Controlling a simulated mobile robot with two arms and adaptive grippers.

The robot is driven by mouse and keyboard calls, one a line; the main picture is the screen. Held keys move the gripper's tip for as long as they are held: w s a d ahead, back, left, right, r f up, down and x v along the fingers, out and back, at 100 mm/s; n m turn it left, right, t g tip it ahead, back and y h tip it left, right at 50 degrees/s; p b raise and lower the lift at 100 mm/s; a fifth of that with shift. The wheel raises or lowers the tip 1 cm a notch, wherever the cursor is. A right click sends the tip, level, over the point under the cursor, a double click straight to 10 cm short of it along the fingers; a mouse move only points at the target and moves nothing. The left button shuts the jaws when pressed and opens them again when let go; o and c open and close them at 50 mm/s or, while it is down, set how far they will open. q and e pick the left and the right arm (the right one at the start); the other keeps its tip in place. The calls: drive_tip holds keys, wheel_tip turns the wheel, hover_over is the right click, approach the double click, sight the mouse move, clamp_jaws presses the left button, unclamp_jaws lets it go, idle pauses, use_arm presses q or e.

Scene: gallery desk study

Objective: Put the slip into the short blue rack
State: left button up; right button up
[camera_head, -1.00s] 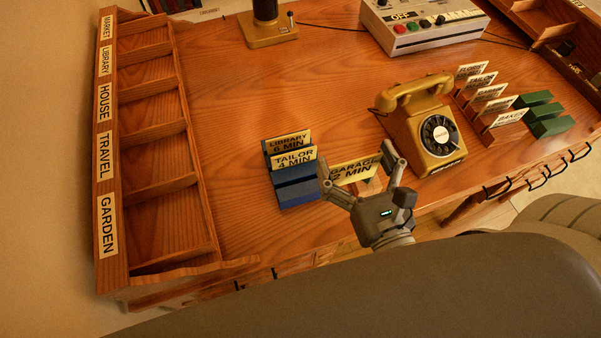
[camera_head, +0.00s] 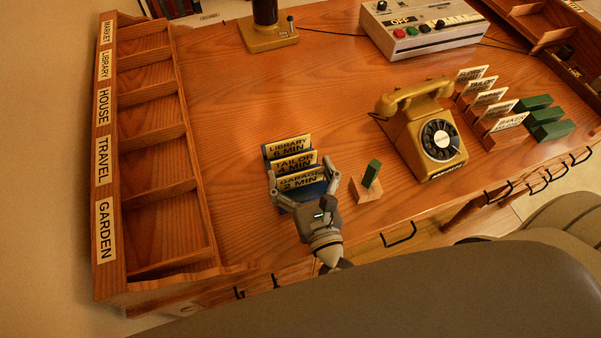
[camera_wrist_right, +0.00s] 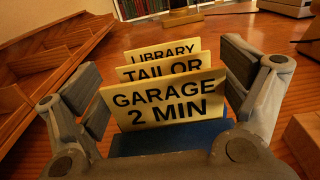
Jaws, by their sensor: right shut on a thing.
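The cream slip (camera_head: 300,182), lettered GARAGE 2 MIN, is gripped by its side edges between the fingers of my right gripper (camera_head: 304,177). It stands upright at the front of the short blue rack (camera_head: 316,190), in front of the TAILOR slip (camera_head: 293,163) and the LIBRARY slip (camera_head: 288,147). In the right wrist view the held slip (camera_wrist_right: 165,98) is over the blue rack (camera_wrist_right: 172,138). Its lower edge meets the blue, but I cannot tell whether it is fully seated. My left gripper is not in view.
A wooden block with a green piece (camera_head: 372,172) stands right of the rack. Beyond it are a yellow telephone (camera_head: 425,130), a wooden rack of slips (camera_head: 490,105) and green blocks (camera_head: 545,118). A labelled wooden sorter (camera_head: 160,150) stands left; bare desk lies between.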

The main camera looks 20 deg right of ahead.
drive_tip(key=shift+f, duration=0.2)
drive_tip(key=shift+f, duration=0.2)
drive_tip(key=o, duration=0.4)
drive_tip(key=shift+r, duration=0.1)
drive_tip(key=shift+o, duration=0.2)
drive_tip(key=shift+r, duration=0.2)
drive_tip(key=s+b, duration=0.3)
drive_tip(key=s, duration=0.8)
drive_tip(key=shift+f, duration=0.2)
drive_tip(key=shift+s+r+b, duration=0.15)
drive_tip(key=shift+s+b, duration=0.15)
drive_tip(key=shift+s, duration=0.25)
